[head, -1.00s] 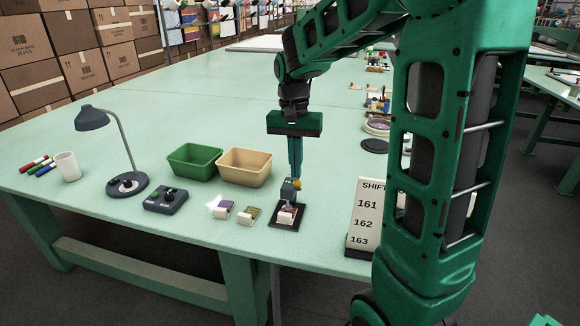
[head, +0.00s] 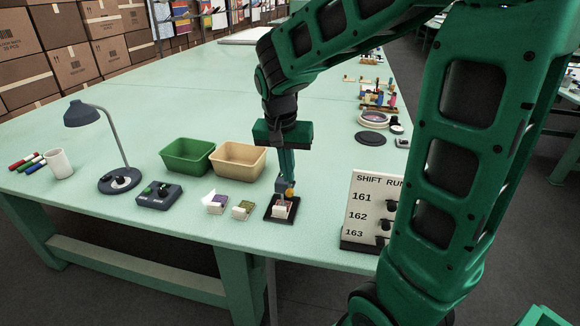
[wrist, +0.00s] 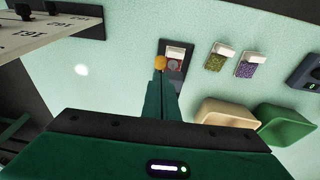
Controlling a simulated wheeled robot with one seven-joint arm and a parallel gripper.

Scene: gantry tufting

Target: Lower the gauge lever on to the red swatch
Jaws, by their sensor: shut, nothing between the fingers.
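The gauge (head: 270,214) is a dark base with a grey upright part, near the table's front edge. Its lever ends in an orange knob (head: 290,192), seen also in the wrist view (wrist: 160,63). A white-edged swatch lies on the base; a small reddish patch (wrist: 175,63) of it shows beside the knob in the wrist view. My gripper (head: 288,180) is shut and empty, pointing down, with its fingertips at the knob from above. They look to be touching it, but contact is not certain. The gap between lever and swatch is hard to tell.
An olive swatch (head: 243,209) and a purple swatch (head: 218,200) lie left of the gauge. Behind are a tan bin (head: 240,160) and a green bin (head: 187,155). A shift board (head: 365,210) stands close on the right. A control box (head: 160,195) and lamp (head: 82,113) are farther left.

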